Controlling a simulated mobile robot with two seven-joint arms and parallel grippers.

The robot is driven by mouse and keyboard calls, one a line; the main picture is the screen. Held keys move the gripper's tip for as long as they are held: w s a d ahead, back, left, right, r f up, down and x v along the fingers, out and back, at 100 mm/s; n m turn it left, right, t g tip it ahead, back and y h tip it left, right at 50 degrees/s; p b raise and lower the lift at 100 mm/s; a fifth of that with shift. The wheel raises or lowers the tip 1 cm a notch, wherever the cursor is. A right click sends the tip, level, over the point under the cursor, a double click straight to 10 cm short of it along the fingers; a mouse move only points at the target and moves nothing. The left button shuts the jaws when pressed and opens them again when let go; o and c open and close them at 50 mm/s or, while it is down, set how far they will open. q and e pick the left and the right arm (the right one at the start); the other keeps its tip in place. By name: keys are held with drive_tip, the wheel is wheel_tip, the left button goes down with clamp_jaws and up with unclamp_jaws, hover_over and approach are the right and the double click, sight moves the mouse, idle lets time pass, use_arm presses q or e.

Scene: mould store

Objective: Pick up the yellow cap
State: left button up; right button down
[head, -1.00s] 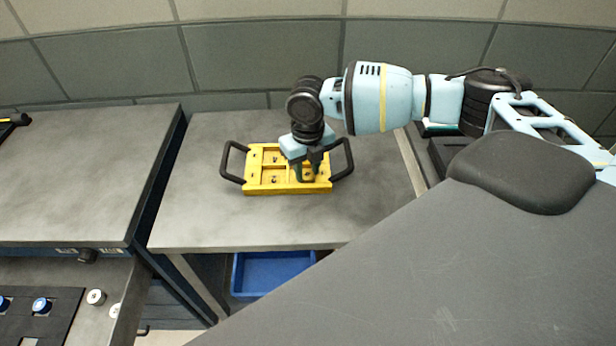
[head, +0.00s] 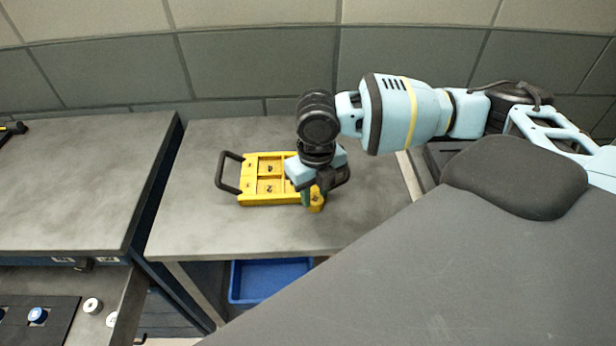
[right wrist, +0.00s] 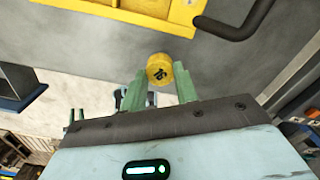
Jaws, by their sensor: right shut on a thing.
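The yellow cap (head: 316,204) shows between the fingertips of my right gripper (head: 311,197), in front of the right end of the yellow mould frame (head: 250,199). In the right wrist view the cap (right wrist: 159,67) is round, with a dark mark on its face. The green fingers are shut on it from both sides. The cap appears held clear of the frame; its height over the bench is hard to judge. My right wrist hides part of the frame's right side. My left gripper is not in view.
The frame lies on a grey bench (head: 215,235) and has black handles (head: 223,175) at its ends. A blue bin (head: 268,280) sits under the bench. Another bench (head: 75,190) stands at left, with a dark insert and knobs (head: 92,305) below it. The bench is clear around the frame.

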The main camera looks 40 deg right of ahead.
drive_tip(key=s, duration=0.2)
drive_tip(key=s+a, duration=0.1)
drive_tip(key=s, duration=0.2)
drive_tip(key=s+a, duration=0.1)
drive_tip(key=s, duration=0.1)
drive_tip(key=shift+s+a+r, duration=0.1)
drive_tip(key=shift+s+r, duration=0.2)
drive_tip(key=shift+r, duration=0.1)
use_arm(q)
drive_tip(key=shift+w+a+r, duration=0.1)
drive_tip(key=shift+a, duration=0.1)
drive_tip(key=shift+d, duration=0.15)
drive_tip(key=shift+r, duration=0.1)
use_arm(e)
drive_tip(key=shift+w, duration=0.1)
